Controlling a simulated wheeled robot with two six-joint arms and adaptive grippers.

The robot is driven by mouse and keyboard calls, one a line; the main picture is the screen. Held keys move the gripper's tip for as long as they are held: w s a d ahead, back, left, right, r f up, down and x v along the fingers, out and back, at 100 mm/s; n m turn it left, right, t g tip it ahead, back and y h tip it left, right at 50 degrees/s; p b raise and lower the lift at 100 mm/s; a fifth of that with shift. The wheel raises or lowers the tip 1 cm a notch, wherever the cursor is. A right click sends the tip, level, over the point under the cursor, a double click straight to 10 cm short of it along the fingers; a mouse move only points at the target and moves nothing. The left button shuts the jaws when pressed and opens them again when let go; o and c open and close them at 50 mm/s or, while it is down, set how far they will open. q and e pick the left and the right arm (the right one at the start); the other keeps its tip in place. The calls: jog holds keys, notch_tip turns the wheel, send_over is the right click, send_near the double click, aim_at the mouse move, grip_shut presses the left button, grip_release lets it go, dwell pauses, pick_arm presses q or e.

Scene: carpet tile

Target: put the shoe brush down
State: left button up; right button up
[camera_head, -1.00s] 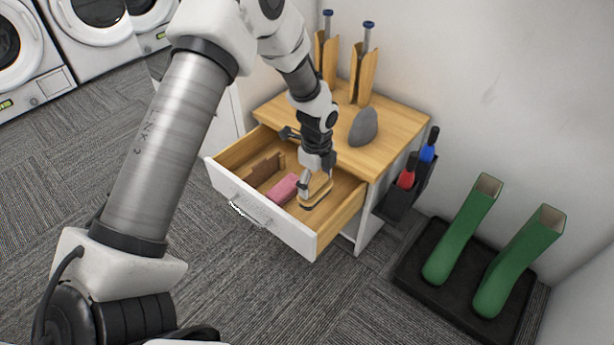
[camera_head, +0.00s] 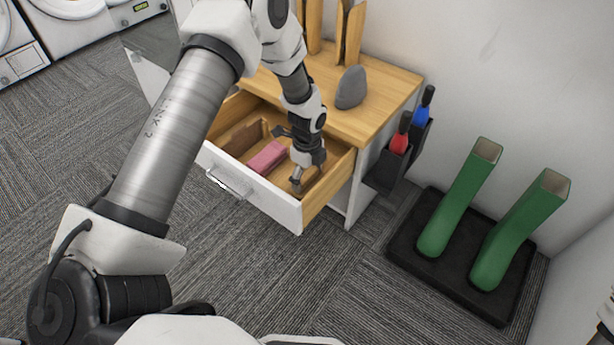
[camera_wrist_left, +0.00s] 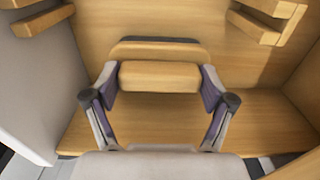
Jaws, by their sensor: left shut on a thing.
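My left gripper (camera_head: 297,184) reaches down into the right part of an open drawer (camera_head: 280,205) with a white front. In the left wrist view the gripper (camera_wrist_left: 160,90) is shut on the shoe brush (camera_wrist_left: 160,76), a light wooden block with a dark strip along its far side. The brush lies crosswise between the two fingers, low over the wooden drawer floor (camera_wrist_left: 260,125). I cannot tell whether it touches the floor. In the head view the brush is mostly hidden by the gripper.
A pink block (camera_head: 267,157) and a brown wooden piece (camera_head: 243,138) lie left of the gripper in the drawer. A grey rounded object (camera_head: 351,87) stands on the cabinet top (camera_head: 385,95). Green boots (camera_head: 460,205) stand on a black tray (camera_head: 405,240) at right.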

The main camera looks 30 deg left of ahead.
aim_at(307, 175)
pick_arm(q)
jog(key=shift+f, duration=0.1)
jog(key=o, duration=1.1)
jog(key=shift+c, duration=0.2)
notch_tip(307, 175, up, 12)
jog(key=p, duration=0.5)
